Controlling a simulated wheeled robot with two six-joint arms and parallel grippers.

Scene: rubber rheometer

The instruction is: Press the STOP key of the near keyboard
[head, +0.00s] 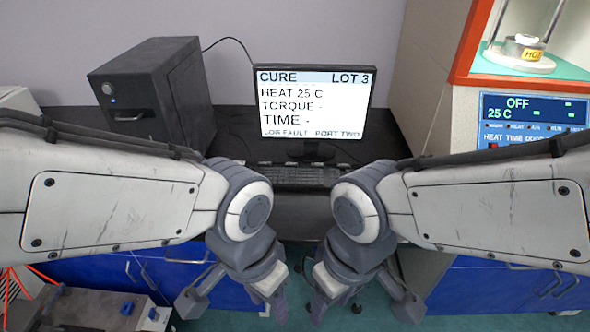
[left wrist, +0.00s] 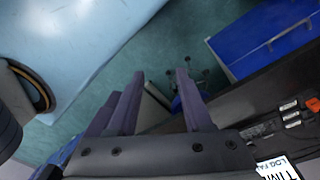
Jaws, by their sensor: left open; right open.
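A dark keyboard (head: 300,177) lies on the desk below the monitor in the head view, partly hidden by my arms. I cannot make out a STOP key on it. In the left wrist view, a few pale pieces and an orange-red piece (left wrist: 313,104) show at the right edge on a dark surface; they look like keys, but lettering is unreadable. My left gripper (head: 272,296) hangs low in front of the desk, apart from the keyboard; its open, empty fingers show in the left wrist view (left wrist: 158,100). My right gripper (head: 326,298) hangs beside it, open.
The monitor (head: 312,103) reads CURE, LOT 3. A black computer case (head: 150,90) stands left of it. An instrument with a blue panel (head: 535,115) reading OFF, 25 C is at the right. Blue cabinets (head: 490,285) are below. Green floor (left wrist: 150,65) shows between my left fingers.

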